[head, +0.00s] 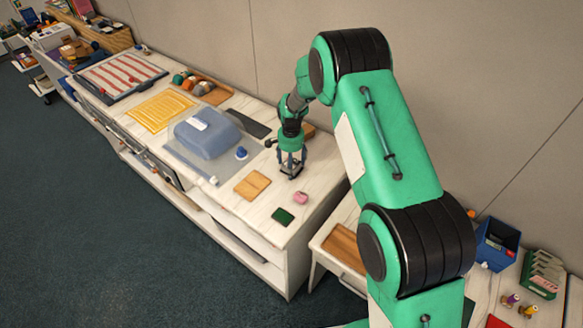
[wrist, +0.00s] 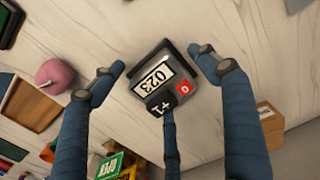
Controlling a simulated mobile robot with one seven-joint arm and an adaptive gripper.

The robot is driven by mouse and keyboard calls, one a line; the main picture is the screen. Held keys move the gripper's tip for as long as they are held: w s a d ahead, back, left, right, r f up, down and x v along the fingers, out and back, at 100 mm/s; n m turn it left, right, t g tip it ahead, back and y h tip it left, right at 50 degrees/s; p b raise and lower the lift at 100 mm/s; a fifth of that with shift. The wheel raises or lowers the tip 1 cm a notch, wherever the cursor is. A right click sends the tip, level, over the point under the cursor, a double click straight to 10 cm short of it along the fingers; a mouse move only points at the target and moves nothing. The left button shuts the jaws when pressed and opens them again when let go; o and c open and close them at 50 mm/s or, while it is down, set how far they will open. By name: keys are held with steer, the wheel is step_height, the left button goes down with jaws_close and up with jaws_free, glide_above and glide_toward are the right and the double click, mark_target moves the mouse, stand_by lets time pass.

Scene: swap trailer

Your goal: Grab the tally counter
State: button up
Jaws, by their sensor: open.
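The tally counter (wrist: 160,78) is a small dark grey box with a white display reading 023, a red button and a black +1 key. In the wrist view it sits on the pale counter top between the fingers of my gripper (wrist: 160,75). The fingers are apart, with a gap on each side of the counter, and a third dark finger reaches its lower edge. In the head view my gripper (head: 291,170) points down at the counter top near its right end. The tally counter is hard to make out there, mostly hidden by the fingers.
A pink round object (head: 300,198), a wooden board (head: 252,185) and a dark green pad (head: 283,216) lie near my gripper. A small blue item (head: 241,153) and a grey-blue folded bundle (head: 206,135) are to the left. The wall runs close behind the counter top.

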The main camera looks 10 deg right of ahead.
jaws_close()
stand_by(0.3)
steer(key=shift+r, duration=0.5)
step_height(320, 180, up, 3)
steer(key=shift+f+p, duration=0.1)
steer(key=shift+p, duration=0.2)
steer(key=s, duration=0.5)
steer(key=s+d, duration=0.1)
steer(key=s, duration=0.4)
steer(key=s+d+r, duration=0.1)
steer(key=s, duration=0.5)
steer(key=shift+r+p, duration=0.1)
steer(key=shift+p, duration=0.3)
